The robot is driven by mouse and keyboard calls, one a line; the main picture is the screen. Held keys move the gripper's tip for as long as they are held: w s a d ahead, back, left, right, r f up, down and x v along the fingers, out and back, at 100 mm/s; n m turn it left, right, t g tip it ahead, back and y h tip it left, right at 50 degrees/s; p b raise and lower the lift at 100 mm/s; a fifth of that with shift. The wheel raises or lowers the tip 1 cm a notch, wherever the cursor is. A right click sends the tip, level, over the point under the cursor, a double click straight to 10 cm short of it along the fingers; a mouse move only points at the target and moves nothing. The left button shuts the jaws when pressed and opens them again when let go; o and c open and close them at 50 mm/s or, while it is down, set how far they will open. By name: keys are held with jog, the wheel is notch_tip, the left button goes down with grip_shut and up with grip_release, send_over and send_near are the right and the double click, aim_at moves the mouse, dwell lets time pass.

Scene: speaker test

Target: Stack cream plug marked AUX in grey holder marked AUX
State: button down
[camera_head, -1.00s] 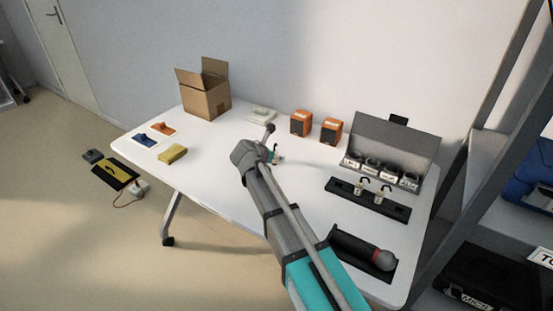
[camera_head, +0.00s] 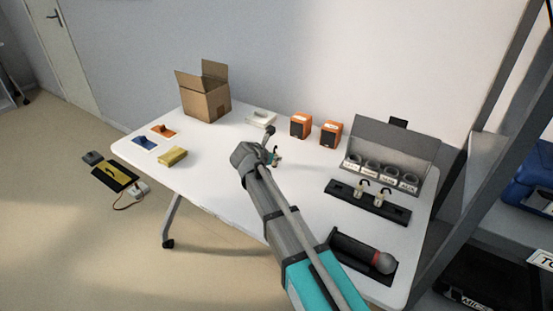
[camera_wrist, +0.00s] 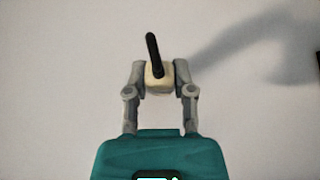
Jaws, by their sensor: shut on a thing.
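My gripper (camera_wrist: 159,74) is shut on a cream plug (camera_wrist: 157,82) with a black cord or stem rising from it in the wrist view. In the head view my gripper (camera_head: 273,157) is over the middle of the white table, left of the holders; the plug is too small to make out there. Any mark on the held plug is not visible. Several grey round holders with white labels (camera_head: 371,167) stand in a row at the table's right back. Their labels are too small to read surely, so I cannot tell which is AUX.
Orange speakers (camera_head: 300,126), a cardboard box (camera_head: 205,103) and a microphone (camera_head: 382,262) are on the table. Its middle is mostly clear.

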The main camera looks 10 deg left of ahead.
jog(key=shift+r+p, duration=1.4)
jog(key=shift+r, duration=0.1)
jog(key=s+r+p, duration=1)
jog(key=s, duration=0.4)
jog(key=shift+a, duration=0.45)
jog(key=shift+w+f, duration=0.1)
